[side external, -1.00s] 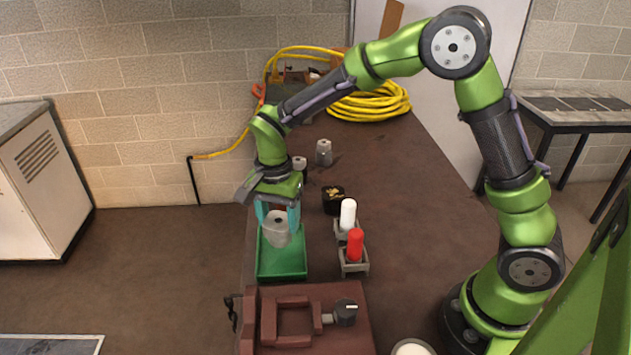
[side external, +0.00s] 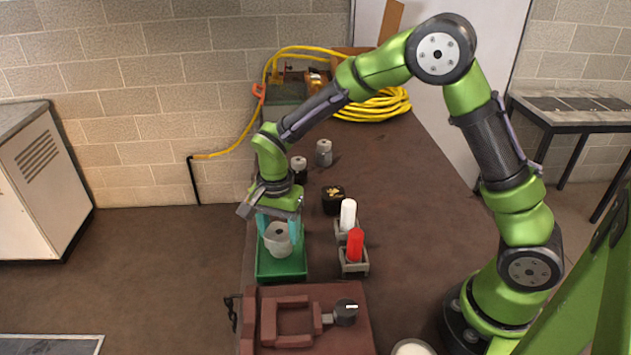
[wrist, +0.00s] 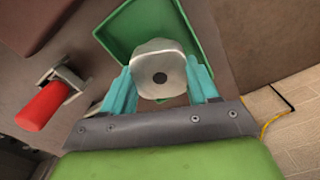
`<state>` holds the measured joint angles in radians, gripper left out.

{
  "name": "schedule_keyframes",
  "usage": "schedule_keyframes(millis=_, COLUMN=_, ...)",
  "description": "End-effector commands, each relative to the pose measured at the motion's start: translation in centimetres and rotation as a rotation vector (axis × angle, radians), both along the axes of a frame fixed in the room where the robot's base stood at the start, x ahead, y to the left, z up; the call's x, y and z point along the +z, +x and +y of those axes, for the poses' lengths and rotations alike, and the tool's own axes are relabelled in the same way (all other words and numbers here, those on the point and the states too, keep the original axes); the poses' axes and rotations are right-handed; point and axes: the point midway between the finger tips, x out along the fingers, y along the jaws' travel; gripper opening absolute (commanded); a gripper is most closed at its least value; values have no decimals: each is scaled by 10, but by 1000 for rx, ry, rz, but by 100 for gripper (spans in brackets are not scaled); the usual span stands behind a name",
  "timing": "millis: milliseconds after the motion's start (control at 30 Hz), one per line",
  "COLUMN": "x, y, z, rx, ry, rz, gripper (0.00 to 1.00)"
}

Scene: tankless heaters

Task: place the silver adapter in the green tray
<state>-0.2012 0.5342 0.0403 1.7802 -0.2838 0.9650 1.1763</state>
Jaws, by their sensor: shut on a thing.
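The silver adapter (side external: 278,239) is a pale grey round piece with a dark hole in its top. It also shows in the wrist view (wrist: 158,62). My gripper (side external: 279,228) is shut on it, with a teal finger on each side. The fingers also show in the wrist view (wrist: 160,88). The green tray (side external: 281,268) lies on the brown table, directly below the adapter. In the wrist view, the green tray (wrist: 118,30) spreads behind the adapter. I cannot tell whether the adapter touches the tray floor.
A red bottle (side external: 355,245) and a white bottle (side external: 348,213) stand in holders right of the tray. A black bowl (side external: 333,199) and two grey-topped pieces (side external: 324,152) (side external: 299,169) are farther back. A reddish-brown vise-like fixture (side external: 305,320) is in front.

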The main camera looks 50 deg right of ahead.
Motion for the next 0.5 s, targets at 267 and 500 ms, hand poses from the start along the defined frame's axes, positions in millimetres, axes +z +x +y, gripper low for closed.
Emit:
schedule_keyframes(millis=267, x=-5, y=0, z=0, rx=0, ry=0, rz=-1, gripper=9)
schedule_keyframes(millis=500, x=-9, y=0, z=0, rx=0, ry=1, rz=-2, gripper=9)
